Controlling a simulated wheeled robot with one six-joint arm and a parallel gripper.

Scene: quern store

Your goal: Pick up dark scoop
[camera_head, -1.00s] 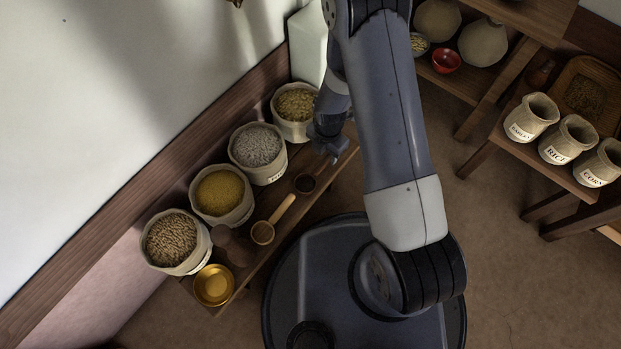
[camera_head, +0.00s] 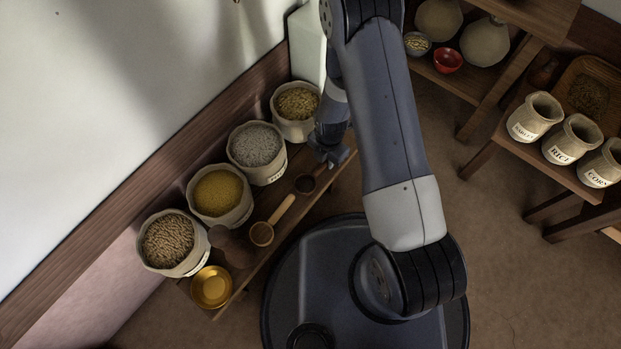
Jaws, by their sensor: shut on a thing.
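The dark scoop (camera_head: 305,184) lies at the right part of the low wooden bench, its round bowl toward the lower left. Its handle runs up to the right, to my gripper. My gripper (camera_head: 327,163) is at the handle and is shut on it; the fingertips are small here and partly hidden by the wrist. I cannot tell whether the scoop is clear of the bench. A light wooden scoop (camera_head: 263,233) lies on the bench to the lower left, apart from the dark one.
Several grain sacks (camera_head: 257,148) line the wall behind the bench (camera_head: 250,270). A brass bowl (camera_head: 211,287) sits at its near left end. A shelf with a red bowl (camera_head: 447,61) and a stand with labelled sacks (camera_head: 571,139) are at right. Open floor lies between.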

